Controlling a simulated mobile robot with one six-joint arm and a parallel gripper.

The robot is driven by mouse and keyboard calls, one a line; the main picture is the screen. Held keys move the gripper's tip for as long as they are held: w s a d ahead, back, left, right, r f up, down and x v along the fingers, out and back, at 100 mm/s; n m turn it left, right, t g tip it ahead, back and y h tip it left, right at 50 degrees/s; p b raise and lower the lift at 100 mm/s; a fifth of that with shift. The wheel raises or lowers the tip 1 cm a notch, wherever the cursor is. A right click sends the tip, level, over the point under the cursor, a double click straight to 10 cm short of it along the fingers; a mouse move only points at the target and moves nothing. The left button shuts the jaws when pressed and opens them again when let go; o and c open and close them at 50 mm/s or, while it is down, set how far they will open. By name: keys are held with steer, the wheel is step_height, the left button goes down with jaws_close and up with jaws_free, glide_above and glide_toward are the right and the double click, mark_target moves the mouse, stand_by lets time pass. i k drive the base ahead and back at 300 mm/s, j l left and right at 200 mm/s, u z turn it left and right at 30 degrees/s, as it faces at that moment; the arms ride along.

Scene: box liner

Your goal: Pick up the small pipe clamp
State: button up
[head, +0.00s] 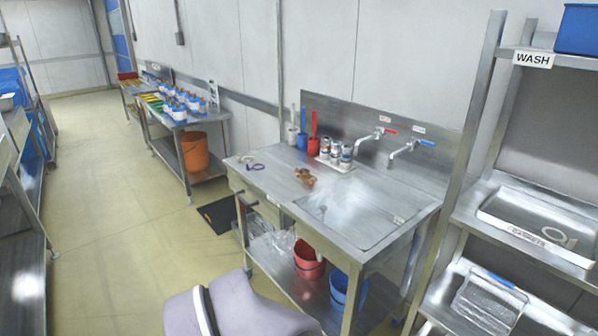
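I cannot make out the small pipe clamp for certain. Pale ring-shaped pieces (556,235) lie in a shallow metal tray (498,222) on the rack at the right; they are too small to identify. A small purple looped item (256,167) and a white item (246,159) lie on the left end of the steel sink bench (270,186). A brown lumpy object (306,177) lies near the bench's middle. My gripper is not in view; only a grey, rounded part of my arm shows at the bottom.
Cans (346,157) and red and blue brush holders stand at the bench's back, beside two taps. A red bucket (309,262) and a blue bucket (347,290) sit below. An orange bucket (195,151) is farther back. The yellowish floor (120,220) at left is open.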

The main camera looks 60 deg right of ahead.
mark_target(305, 174)
steer(key=i+l+z, duration=0.15)
steer(key=i+z, duration=0.15)
steer(key=i, duration=0.25)
steer(key=i+z, duration=0.35)
steer(key=i, duration=0.2)
steer(key=i+z, duration=0.3)
steer(key=i, duration=0.25)
steer(key=i+j+z, duration=0.3)
steer(key=i, duration=0.25)
steer(key=i+l+z, duration=0.1)
steer(key=z, duration=0.35)
steer(key=i+z, duration=0.3)
steer(key=z, duration=0.15)
steer(key=i+z, duration=0.2)
steer(key=z, duration=0.3)
steer(key=i+j+z, duration=0.2)
steer(key=z, duration=0.25)
steer(key=i+j+z, duration=0.15)
steer(key=z, duration=0.3)
